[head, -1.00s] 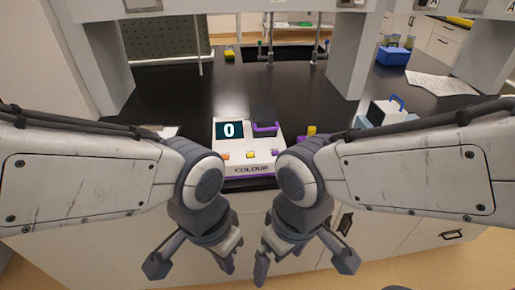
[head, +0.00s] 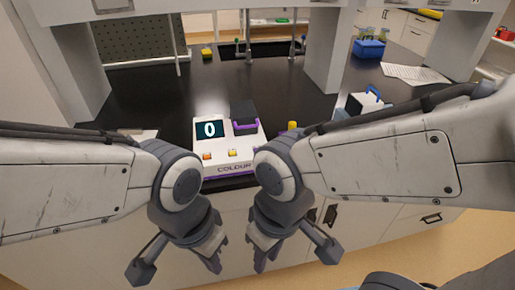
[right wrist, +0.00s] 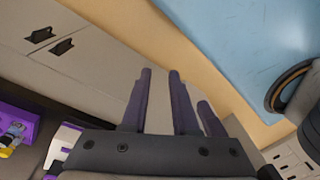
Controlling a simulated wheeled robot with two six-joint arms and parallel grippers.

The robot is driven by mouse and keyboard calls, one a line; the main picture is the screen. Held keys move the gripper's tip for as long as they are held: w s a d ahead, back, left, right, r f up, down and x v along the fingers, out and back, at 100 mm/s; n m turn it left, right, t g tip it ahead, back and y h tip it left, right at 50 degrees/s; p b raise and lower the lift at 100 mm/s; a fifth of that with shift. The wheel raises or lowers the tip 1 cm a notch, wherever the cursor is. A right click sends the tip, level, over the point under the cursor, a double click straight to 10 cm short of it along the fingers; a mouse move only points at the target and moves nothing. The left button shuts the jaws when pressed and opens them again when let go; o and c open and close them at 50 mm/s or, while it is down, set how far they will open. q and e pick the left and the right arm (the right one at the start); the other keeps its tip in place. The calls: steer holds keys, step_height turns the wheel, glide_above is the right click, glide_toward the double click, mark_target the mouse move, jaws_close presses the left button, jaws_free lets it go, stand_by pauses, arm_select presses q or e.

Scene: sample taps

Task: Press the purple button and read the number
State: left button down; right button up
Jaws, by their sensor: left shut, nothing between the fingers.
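The white COLOUR device (head: 222,168) stands at the front edge of the black bench in the head view. Its dark display (head: 210,130) reads 0. An orange button (head: 207,156) and a yellow button (head: 232,153) show on its front. The purple button is not visible; my right arm covers the device's right front corner. My left gripper (head: 215,256) is shut and empty, below and in front of the bench edge. My right gripper (head: 268,258) hangs beside it at similar height, empty. The right wrist view shows a gap between its fingers (right wrist: 160,100).
A dark block with a purple edge (head: 244,116) sits on the device's back right. A yellow-topped item (head: 292,126) stands right of it, partly hidden.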

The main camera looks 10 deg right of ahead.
jaws_close()
stand_by(1.4)
